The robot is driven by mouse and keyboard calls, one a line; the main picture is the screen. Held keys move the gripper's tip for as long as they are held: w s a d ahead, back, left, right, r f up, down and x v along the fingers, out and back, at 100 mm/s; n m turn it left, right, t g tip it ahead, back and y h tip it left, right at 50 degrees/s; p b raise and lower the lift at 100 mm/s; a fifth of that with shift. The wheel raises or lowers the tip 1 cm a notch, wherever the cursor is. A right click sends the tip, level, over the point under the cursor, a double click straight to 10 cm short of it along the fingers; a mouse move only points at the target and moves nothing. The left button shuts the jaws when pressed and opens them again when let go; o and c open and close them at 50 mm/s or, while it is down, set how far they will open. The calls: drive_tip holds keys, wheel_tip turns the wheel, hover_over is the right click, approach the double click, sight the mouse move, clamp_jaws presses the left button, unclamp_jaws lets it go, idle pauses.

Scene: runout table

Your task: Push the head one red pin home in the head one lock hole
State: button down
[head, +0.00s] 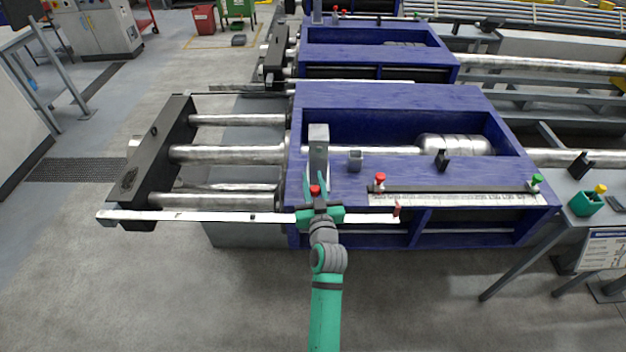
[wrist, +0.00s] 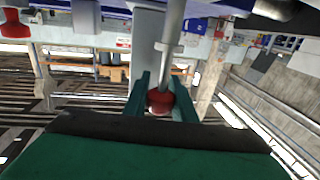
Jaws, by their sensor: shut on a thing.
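The red pin's knob (head: 315,190) shows at my gripper (head: 320,208) in the head view, at the front edge of the blue machine frame. In the wrist view my gripper (wrist: 160,100) is shut on this red knob (wrist: 159,103), with a finger on each side. Its bare steel shaft (wrist: 173,45) runs away from the fingers and out of the top of the view. A grey upright block (head: 318,140) stands just beyond my gripper on the frame. The lock hole cannot be made out, and whether the pin's tip is in it cannot be told.
A second red-knobbed pin (head: 380,178) stands to the right, and a green-knobbed one (head: 537,179) farther right. A small grey socket block (head: 355,160) is near. A long pale bar (head: 200,216) crosses at my gripper. A green cup (head: 585,204) sits on the right table.

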drive_tip(key=shift+f, duration=2.1)
drive_tip(key=c, duration=1.4)
unclamp_jaws()
drive_tip(key=s, duration=0.3)
drive_tip(key=s+d, duration=0.1)
drive_tip(key=s, duration=0.6)
drive_tip(key=shift+s+d, duration=0.3)
drive_tip(key=shift+s, duration=0.1)
